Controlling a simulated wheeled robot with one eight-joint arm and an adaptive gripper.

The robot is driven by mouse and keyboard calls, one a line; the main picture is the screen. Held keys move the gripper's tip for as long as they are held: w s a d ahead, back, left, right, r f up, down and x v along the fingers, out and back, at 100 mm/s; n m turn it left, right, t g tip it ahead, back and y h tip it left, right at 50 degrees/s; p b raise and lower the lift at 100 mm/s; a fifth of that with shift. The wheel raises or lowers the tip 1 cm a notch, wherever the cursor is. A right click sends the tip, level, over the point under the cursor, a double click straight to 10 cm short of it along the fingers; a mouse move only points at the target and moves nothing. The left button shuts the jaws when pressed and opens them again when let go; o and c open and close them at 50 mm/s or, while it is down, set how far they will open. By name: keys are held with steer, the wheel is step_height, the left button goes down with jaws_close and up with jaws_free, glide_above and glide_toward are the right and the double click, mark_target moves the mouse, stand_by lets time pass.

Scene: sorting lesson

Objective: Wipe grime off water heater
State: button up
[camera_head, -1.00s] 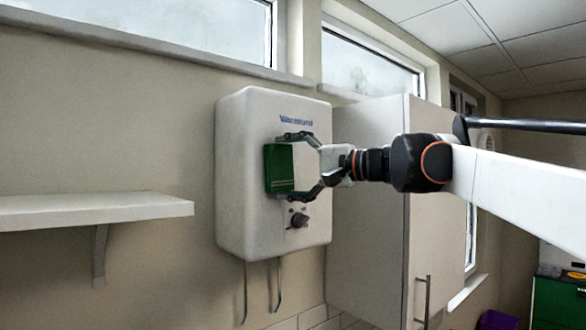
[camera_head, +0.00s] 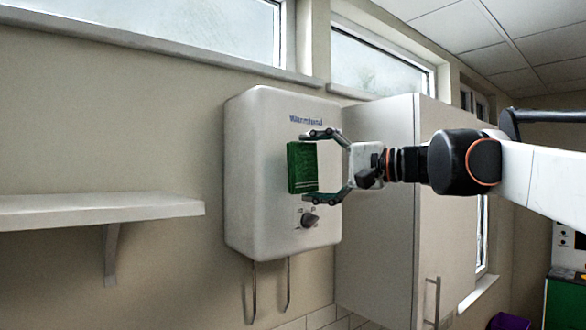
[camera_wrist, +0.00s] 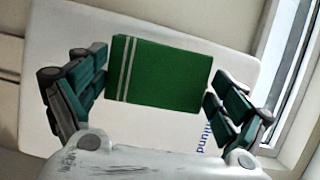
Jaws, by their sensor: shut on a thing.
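The water heater (camera_head: 265,225) is a white rounded box on the wall, with blue lettering near its top and a dark knob low on its front. My gripper (camera_head: 319,165) is shut on a green block (camera_head: 301,167) with pale stripes, likely the wiping pad. The pad is upright at the heater's front, above the knob and below the lettering. I cannot tell whether it touches the surface. In the wrist view the pad (camera_wrist: 165,75) lies between the teal-and-dark fingers, with the white heater (camera_wrist: 190,28) behind it. I see no clear grime; the pad and gripper hide part of the front.
A white shelf (camera_head: 100,207) is on the wall to the left. A pale cabinet (camera_head: 375,230) stands close on the heater's right, behind my gripper. Two pipes (camera_head: 288,285) hang below the heater. Windows (camera_head: 380,72) run above. Bare wall lies between shelf and heater.

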steer(key=shift+s+d, duration=0.2)
steer(key=shift+s, duration=0.15)
steer(key=shift+s+d, duration=0.45)
steer(key=shift+s, duration=0.2)
steer(key=shift+s+d, duration=0.4)
steer(key=shift+s, duration=0.2)
steer(key=shift+w+a, duration=0.1)
steer(key=shift+w, duration=0.05)
steer(key=shift+w+a+p, duration=0.15)
steer(key=shift+w+a, duration=0.45)
steer(key=shift+w, duration=0.35)
steer(key=shift+w+a+p, duration=0.2)
steer(key=shift+w+a, duration=0.45)
steer(key=shift+w, duration=0.25)
steer(key=shift+w+a+p, duration=0.15)
steer(key=shift+w+a, duration=0.45)
steer(key=shift+w, duration=0.35)
steer(key=shift+w+a, duration=0.6)
steer(key=shift+w, duration=0.2)
steer(key=shift+d, duration=0.15)
